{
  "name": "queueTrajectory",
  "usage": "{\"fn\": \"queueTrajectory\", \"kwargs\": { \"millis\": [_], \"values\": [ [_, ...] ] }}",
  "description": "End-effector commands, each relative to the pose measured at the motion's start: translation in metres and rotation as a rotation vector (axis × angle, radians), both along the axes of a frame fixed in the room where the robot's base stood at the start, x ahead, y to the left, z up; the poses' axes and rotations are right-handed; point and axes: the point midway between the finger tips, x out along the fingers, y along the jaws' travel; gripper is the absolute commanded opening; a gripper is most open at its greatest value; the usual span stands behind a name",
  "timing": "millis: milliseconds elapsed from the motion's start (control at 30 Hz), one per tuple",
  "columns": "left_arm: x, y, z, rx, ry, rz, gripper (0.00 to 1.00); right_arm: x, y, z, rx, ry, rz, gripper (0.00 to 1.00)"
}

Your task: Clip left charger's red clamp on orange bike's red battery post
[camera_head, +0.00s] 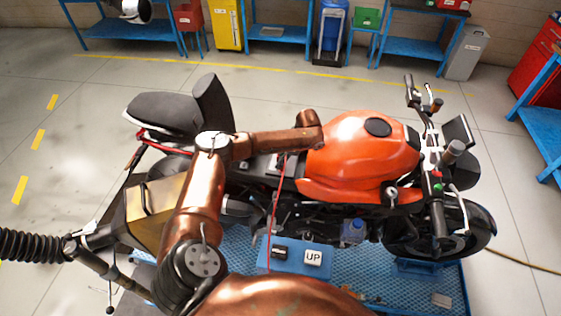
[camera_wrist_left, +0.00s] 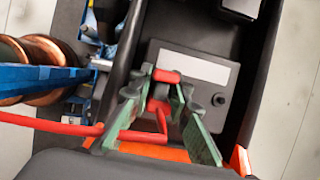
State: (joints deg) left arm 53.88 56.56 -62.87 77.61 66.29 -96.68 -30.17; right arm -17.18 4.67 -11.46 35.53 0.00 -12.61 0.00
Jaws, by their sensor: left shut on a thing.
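The orange bike (camera_head: 362,146) stands side-on in the head view. My left arm (camera_head: 265,143) reaches across its seat area, with its wrist end beside the tank. In the left wrist view my left gripper (camera_wrist_left: 162,98), with green fingers, is shut on the red clamp (camera_wrist_left: 146,136) above the bike's battery (camera_wrist_left: 187,58). A dark battery post (camera_wrist_left: 218,99) shows right of the fingers. The red post is not clearly seen; I cannot tell whether the clamp touches it. A red cable (camera_head: 274,215) hangs down the bike's near side. I cannot identify the left charger. My right gripper is out of view.
The bike is on a blue lift platform (camera_head: 440,280). Black frame walls (camera_wrist_left: 262,75) edge the battery bay closely. Blue benches (camera_head: 280,38) line the back wall; the floor between is open.

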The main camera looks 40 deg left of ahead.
Motion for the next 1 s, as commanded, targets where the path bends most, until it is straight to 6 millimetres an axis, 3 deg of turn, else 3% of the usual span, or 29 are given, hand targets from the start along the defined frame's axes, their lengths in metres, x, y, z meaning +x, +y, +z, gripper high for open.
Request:
{"fn": "queueTrajectory", "kwargs": {
  "millis": [733, 767, 1000],
  "values": [
    [0.0, 0.0, -0.012, 0.0, 0.0, 0.0, 0.0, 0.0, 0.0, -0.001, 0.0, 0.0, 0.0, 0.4],
    [0.0, 0.0, -0.012, 0.0, -0.001, 0.0, 0.18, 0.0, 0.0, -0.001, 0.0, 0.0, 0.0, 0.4],
    [0.0, 0.0, -0.012, 0.0, 0.0, 0.0, 0.35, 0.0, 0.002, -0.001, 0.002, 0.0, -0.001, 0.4]
  ]
}}
